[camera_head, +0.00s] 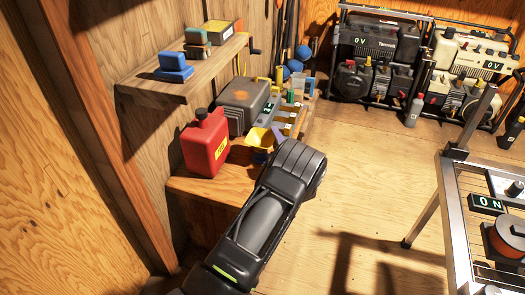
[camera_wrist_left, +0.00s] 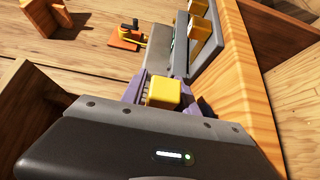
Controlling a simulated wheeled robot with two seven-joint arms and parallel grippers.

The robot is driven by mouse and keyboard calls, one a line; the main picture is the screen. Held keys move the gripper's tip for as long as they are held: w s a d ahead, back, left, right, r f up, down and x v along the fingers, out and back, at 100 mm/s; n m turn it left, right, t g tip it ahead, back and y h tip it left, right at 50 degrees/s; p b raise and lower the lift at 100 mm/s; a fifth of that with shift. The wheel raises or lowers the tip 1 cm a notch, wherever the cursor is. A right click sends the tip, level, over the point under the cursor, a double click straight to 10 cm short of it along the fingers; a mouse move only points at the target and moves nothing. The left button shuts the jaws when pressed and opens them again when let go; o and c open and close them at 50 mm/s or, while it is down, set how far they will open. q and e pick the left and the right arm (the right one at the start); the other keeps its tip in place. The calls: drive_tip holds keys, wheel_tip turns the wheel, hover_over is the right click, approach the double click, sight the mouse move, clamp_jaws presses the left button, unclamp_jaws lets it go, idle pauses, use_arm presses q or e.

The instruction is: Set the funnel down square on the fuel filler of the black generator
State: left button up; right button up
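In the head view the wrist hides most of the fingers (camera_head: 263,156). The black generator (camera_head: 378,42) stands at the back, reading 0 V; I cannot make out its fuel filler. My right gripper is out of view.
A red fuel can (camera_head: 206,145) and a grey case (camera_head: 243,104) stand on the bench (camera_head: 190,188). A shelf (camera_head: 180,88) holds small boxes above it. A cream generator (camera_head: 470,52) is at back right. A metal-framed cart (camera_head: 455,220) stands at right. The middle floor is clear.

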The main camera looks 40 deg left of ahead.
use_arm(q)
clamp_jaws()
drive_tip(key=shift+r, duration=0.1)
idle(0.4)
wheel_tip(320, 180, up, 10)
drive_tip(key=p, duration=0.3)
idle(0.6)
drive_tip(key=d+r+m+t+h, duration=0.3)
drive_tip(key=d+r, duration=0.5)
drive_tip(key=d, duration=0.5)
drive_tip(key=s+d+r+m+t+h, duration=0.2)
drive_tip(key=s+d+h, duration=0.1)
drive_tip(key=d, duration=0.5)
drive_tip(key=s+d+r+m+t+h, duration=0.1)
drive_tip(key=s+d+r+m+h, duration=0.1)
drive_tip(key=s+d, duration=0.3)
drive_tip(key=d+r+h, duration=0.1)
drive_tip(key=d, duration=0.2)
drive_tip(key=shift+s+r+m+t+h, duration=0.2)
drive_tip(key=shift+r+m+t+h, duration=0.1)
drive_tip(key=shift+t, duration=0.1)
